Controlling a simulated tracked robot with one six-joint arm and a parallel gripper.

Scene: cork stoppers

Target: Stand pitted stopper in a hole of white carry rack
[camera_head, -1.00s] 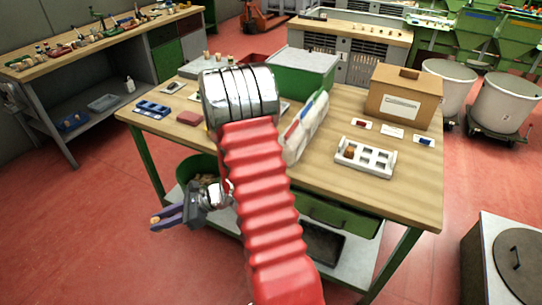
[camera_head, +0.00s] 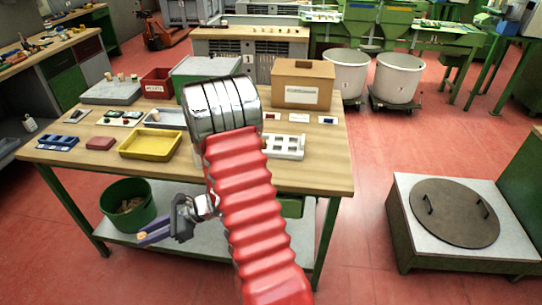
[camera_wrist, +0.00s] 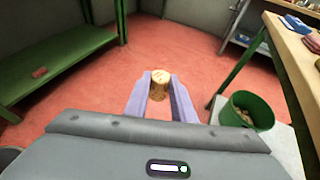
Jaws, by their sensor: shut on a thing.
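A tan cork stopper (camera_wrist: 158,86) with some darker marks on it sits between the two lilac fingers of my gripper (camera_wrist: 160,92) in the wrist view. In the head view my gripper (camera_head: 152,239) hangs out low in front of the workbench, left of my red arm, with the stopper (camera_head: 141,236) at its fingertips. The gripper is shut on the stopper, clear of any surface. The white carry rack (camera_head: 297,147) lies on the bench near its right front, with square holes. My arm hides the rack's left part.
The wooden workbench (camera_head: 325,165) also holds a yellow tray (camera_head: 150,145), a cardboard box (camera_head: 303,84) and a green-sided box (camera_head: 205,80). A green bin (camera_head: 128,206) stands on the lower shelf near my gripper. Open red floor lies right of the bench.

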